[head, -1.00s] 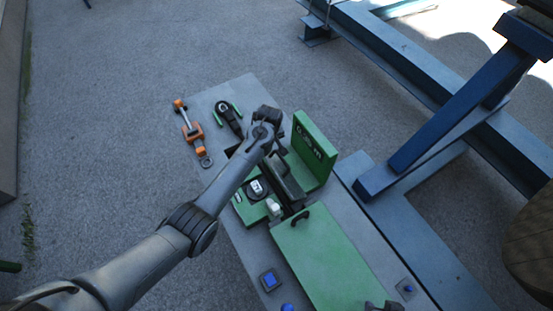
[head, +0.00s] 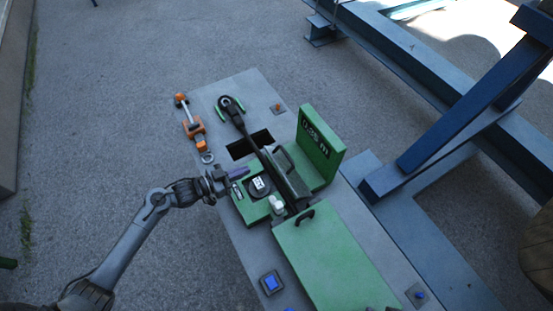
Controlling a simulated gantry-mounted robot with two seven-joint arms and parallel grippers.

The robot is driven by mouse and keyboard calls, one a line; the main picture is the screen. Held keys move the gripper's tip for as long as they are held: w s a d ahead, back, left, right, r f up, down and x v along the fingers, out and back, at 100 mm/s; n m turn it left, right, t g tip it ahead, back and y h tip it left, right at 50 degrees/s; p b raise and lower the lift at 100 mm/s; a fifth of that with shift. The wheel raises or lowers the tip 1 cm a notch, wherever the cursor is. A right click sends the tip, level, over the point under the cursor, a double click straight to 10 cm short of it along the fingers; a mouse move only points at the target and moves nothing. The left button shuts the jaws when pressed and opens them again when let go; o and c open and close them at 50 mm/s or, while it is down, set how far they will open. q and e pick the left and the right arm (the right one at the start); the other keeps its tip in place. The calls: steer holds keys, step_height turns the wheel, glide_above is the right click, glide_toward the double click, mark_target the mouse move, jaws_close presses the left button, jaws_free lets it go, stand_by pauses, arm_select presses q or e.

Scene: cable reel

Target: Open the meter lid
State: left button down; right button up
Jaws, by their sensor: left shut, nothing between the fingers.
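The green meter housing (head: 321,147) stands at the back of the bench with a dark display reading about 0.35 m. In front of it is a long dark grey cover (head: 285,179) with a black handle (head: 284,157). I cannot tell for sure whether this cover is the meter lid; it looks closed. My right gripper is not in view.
A large green panel (head: 338,262) with a black handle (head: 305,217) fills the front. A black cable tool (head: 231,109) and an orange tool (head: 194,128) lie at the back left. A blue button (head: 270,283) is at the front. A blue steel frame (head: 435,150) stands right.

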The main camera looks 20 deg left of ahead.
mark_target(277, 162)
arm_select(q)
steer(key=x, duration=1.3)
steer(key=shift+w+d+b, duration=0.2)
steer(key=shift+d+b, duration=0.1)
steer(key=shift+d, duration=0.05)
